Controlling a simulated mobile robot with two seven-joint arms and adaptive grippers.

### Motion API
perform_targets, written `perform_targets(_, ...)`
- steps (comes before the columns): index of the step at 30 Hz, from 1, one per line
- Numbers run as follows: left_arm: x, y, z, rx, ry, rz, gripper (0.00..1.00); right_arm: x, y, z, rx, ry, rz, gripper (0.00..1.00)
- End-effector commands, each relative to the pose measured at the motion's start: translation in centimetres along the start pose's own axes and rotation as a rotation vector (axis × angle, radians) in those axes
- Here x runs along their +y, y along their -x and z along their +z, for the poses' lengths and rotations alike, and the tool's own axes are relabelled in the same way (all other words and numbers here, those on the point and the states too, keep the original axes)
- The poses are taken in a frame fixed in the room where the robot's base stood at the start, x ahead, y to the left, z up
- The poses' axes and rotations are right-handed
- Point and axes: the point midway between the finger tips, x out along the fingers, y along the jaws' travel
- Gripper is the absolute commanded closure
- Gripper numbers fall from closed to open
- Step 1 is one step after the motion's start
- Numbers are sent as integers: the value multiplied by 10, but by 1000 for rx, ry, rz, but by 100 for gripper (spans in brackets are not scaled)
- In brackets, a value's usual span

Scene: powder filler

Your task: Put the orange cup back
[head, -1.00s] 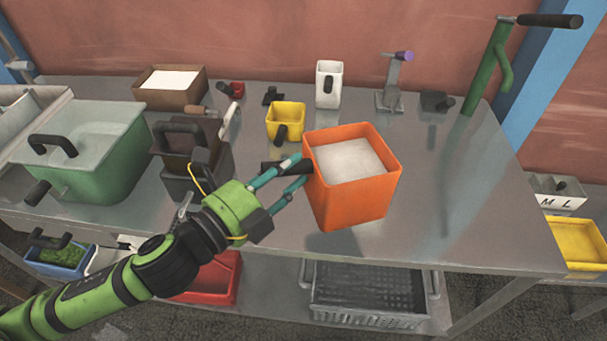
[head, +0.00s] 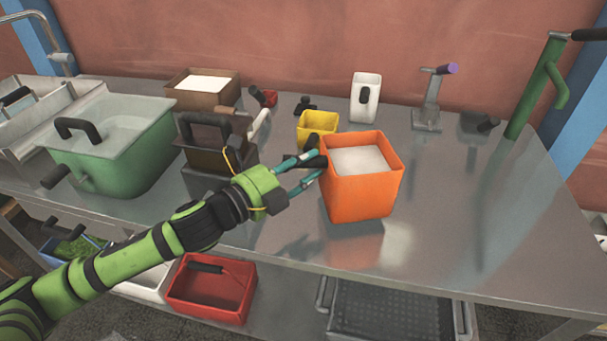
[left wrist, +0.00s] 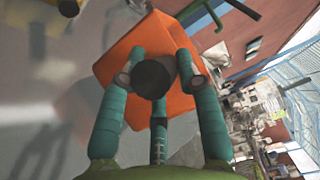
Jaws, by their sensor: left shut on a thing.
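The orange cup (head: 361,190) is a square, open-topped vessel with white powder (head: 361,160) inside. In the head view it is upright over the middle of the metal table (head: 480,225); a shadow and reflection show below it. My left gripper (head: 312,172) comes from the left and is shut on the cup's black handle. In the left wrist view the teal fingers close around the black handle end (left wrist: 153,78), with the orange cup (left wrist: 140,45) tilted behind it. My right gripper is not in view.
A yellow cup (head: 316,124) stands just behind the orange cup. A white cup (head: 365,100) and a grey stand with a purple top (head: 428,108) are farther back. A green pot (head: 115,150) is at the left. The table's right side is largely clear.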

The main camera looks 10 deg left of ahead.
Motion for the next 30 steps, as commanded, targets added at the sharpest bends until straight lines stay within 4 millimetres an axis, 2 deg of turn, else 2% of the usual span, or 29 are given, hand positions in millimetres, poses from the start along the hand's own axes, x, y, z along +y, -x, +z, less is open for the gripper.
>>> perform_targets(1,9,0,-2,1,6,0,98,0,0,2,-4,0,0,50)
perform_targets(4,19,0,-4,1,3,-1,98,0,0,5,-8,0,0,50)
perform_targets(12,21,0,-5,1,0,-3,98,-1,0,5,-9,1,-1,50)
perform_targets(13,22,0,-5,0,0,0,54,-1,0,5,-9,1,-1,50)
perform_targets(14,22,0,-5,0,0,0,42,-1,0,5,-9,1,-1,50)
perform_targets(25,22,2,-5,0,0,0,42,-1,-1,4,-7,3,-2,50)
perform_targets(30,26,19,-4,-2,-2,3,42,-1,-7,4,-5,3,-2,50)
